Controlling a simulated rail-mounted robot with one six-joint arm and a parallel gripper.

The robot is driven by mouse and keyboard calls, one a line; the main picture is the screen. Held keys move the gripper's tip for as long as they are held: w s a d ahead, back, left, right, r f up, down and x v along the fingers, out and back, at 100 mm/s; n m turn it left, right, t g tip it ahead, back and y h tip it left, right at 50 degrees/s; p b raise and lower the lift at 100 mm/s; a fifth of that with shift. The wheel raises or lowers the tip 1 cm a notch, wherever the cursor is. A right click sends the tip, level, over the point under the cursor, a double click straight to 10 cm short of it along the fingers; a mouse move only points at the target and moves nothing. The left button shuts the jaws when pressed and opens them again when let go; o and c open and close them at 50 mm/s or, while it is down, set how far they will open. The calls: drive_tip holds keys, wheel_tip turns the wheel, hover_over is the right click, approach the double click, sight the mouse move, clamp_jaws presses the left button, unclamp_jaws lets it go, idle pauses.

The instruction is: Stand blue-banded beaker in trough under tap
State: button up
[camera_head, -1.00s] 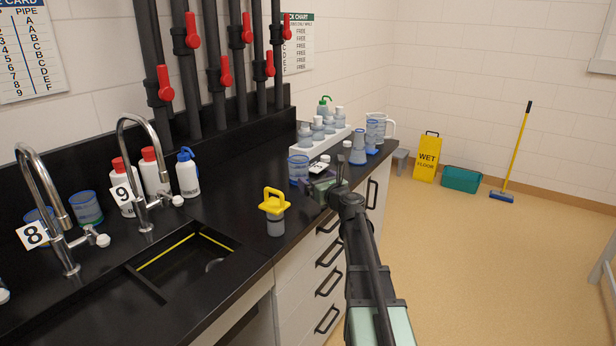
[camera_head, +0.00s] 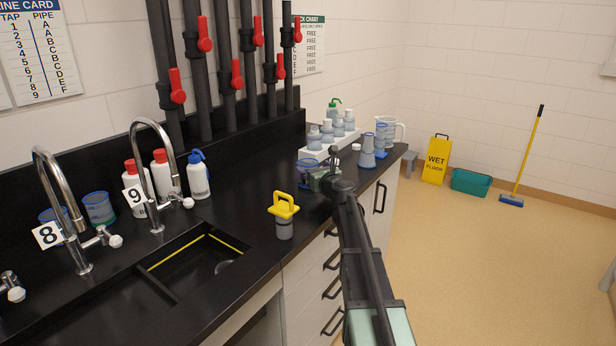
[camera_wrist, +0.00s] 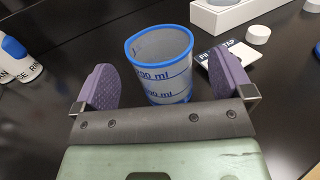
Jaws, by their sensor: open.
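The blue-banded beaker (camera_wrist: 162,72), clear with a blue rim, blue markings and a blue base, stands upright on the black counter. In the head view the beaker (camera_head: 307,166) is partly hidden by my gripper (camera_head: 322,178). In the wrist view my gripper (camera_wrist: 165,82) is open, with one purple finger pad on each side of the beaker and visible gaps between. A black sunken trough (camera_head: 172,252) with a yellow line inside its wall lies below tap 9 (camera_head: 150,165), at left.
A yellow-handled grey object (camera_head: 284,214) stands between trough and beaker. A white rack of bottles (camera_head: 318,147) and a label card (camera_wrist: 222,52) are close by the beaker. Red-capped bottles (camera_head: 165,176) and a blue-capped bottle (camera_head: 199,176) stand behind the trough.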

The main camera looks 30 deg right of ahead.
drive_tip(key=w, duration=0.3)
drive_tip(key=c, duration=1.1)
wheel_tip(320, 180, up, 20)
drive_tip(key=p, duration=2)
